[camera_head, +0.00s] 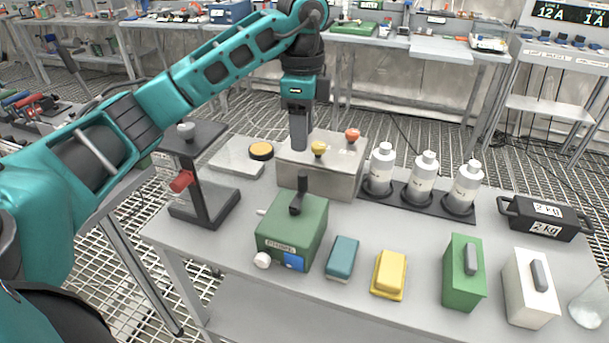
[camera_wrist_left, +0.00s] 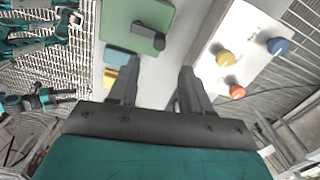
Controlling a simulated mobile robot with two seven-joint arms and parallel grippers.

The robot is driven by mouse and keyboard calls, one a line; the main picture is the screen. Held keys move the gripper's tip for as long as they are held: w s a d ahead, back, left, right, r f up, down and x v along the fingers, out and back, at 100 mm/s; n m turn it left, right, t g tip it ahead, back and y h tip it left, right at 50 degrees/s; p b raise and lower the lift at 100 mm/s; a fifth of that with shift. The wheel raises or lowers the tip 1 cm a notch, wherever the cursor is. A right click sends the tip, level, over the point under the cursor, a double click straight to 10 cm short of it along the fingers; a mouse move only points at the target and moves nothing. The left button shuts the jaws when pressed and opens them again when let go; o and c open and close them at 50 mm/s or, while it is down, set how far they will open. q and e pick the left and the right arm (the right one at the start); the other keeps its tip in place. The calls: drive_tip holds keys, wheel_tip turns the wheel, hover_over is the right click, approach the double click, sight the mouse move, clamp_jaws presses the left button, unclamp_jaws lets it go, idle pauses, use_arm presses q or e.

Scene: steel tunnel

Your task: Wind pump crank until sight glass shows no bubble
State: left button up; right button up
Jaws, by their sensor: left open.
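The green pump box (camera_head: 282,235) stands on the grey table near the middle. Its black crank (camera_head: 298,200) is on top, with an upright grip. On its front are a label, a white knob (camera_head: 262,260) and a small blue panel (camera_head: 294,262). I cannot make out a sight glass or any bubble. In the left wrist view the gripper (camera_wrist_left: 156,84) is open and empty, and the crank (camera_wrist_left: 150,36) lies beyond the fingertips. My right gripper is not in view.
A steel box (camera_head: 325,172) with yellow and red knobs stands behind the pump. A black stand (camera_head: 205,200) is to its left. White bottles (camera_head: 421,180) stand to the right. Teal (camera_head: 342,258) and yellow (camera_head: 389,272) blocks lie close to the pump's right side.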

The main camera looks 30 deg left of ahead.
sight(303, 173)
use_arm(q)
wheel_tip(303, 173, down, 11)
drive_tip(key=shift+r, duration=0.1)
drive_tip(key=shift+c, duration=0.5)
clamp_jaws()
